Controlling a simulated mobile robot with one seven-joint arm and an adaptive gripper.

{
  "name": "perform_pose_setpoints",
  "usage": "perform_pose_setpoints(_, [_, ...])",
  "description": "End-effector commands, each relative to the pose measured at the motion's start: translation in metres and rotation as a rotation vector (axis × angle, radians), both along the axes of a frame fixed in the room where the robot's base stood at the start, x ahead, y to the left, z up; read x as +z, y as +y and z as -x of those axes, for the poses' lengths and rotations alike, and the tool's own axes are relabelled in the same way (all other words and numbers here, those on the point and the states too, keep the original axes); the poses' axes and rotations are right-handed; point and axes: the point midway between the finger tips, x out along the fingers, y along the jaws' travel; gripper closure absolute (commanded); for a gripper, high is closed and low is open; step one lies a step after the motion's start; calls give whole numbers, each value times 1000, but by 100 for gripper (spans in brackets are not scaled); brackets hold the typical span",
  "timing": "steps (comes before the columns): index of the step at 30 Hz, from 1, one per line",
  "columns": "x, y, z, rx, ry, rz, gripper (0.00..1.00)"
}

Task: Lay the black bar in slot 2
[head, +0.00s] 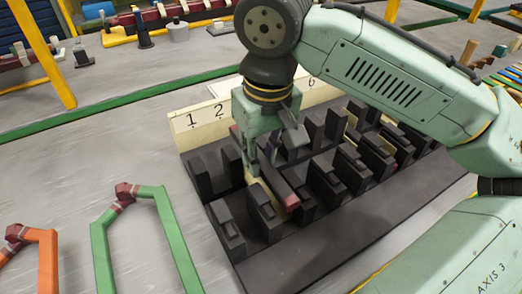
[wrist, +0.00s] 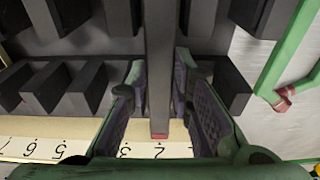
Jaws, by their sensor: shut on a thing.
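The black bar (head: 279,184) has dark red ends and lies lengthwise along the block's slots. My gripper (head: 262,155) is shut on it from above, and the bar shows between the fingers (wrist: 155,95) in the wrist view. Its red end (wrist: 159,135) points at the numbered strip, by the figure 2. The dark slotted block (head: 330,245) has rows of upright black posts, and its cream strip (head: 205,117) carries slot numbers. The bar runs between posts near slot 2. I cannot tell whether it touches the slot floor. My gripper hides part of it and the strip's middle.
A green edge strip (head: 100,100) crosses behind the block. Coloured parts stand at the back.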

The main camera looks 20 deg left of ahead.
Motion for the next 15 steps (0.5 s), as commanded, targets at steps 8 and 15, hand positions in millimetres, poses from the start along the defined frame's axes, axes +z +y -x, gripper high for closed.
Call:
perform_pose_setpoints(8, [-9, 0, 0, 0, 1, -1, 100])
perform_pose_setpoints(15, [-16, 0, 0, 0, 1, -1, 100])
